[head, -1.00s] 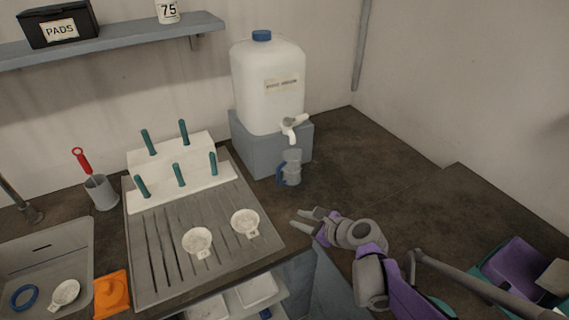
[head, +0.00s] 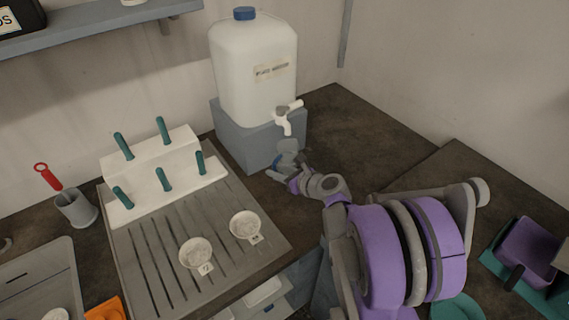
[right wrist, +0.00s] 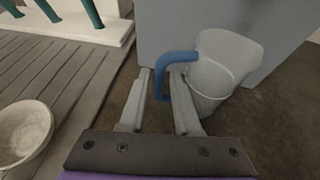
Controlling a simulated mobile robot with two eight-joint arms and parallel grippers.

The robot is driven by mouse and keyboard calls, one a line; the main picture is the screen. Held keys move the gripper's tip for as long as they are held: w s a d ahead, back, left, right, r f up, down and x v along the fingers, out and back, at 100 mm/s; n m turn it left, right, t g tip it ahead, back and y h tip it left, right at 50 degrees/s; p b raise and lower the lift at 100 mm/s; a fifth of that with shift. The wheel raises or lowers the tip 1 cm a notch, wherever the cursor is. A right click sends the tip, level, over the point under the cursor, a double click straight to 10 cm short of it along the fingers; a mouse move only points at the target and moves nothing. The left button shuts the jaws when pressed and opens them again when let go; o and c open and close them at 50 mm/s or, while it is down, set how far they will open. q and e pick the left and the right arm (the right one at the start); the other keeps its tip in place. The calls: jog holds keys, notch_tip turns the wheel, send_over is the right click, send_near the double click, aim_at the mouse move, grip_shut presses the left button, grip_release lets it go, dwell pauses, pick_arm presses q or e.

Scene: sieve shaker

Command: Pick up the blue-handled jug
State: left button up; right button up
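The jug (head: 288,150) is translucent grey with a blue handle. It stands upright on the dark counter in front of the grey block, below the tap. My right gripper (head: 278,172) is low at the jug and partly hides it in the head view. In the right wrist view the jug (right wrist: 222,68) is at upper right, its blue handle (right wrist: 163,72) facing my gripper. The right gripper (right wrist: 160,88) is open, with its fingers apart on either side of the handle; I see no grip closed on it. My left gripper is not in view.
A white water container (head: 255,75) with a tap (head: 287,117) stands on a grey block (head: 235,135) behind the jug. A ribbed drainer (head: 160,255) with two white dishes and a peg rack (head: 150,160) lies left.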

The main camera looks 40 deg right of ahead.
jog(key=x, duration=0.4)
jog(key=shift+w+a+f, duration=0.1)
jog(key=shift+w+f, duration=0.1)
jog(key=shift+w, duration=0.15)
jog(key=shift+c, duration=0.2)
grip_shut()
dwell(0.9)
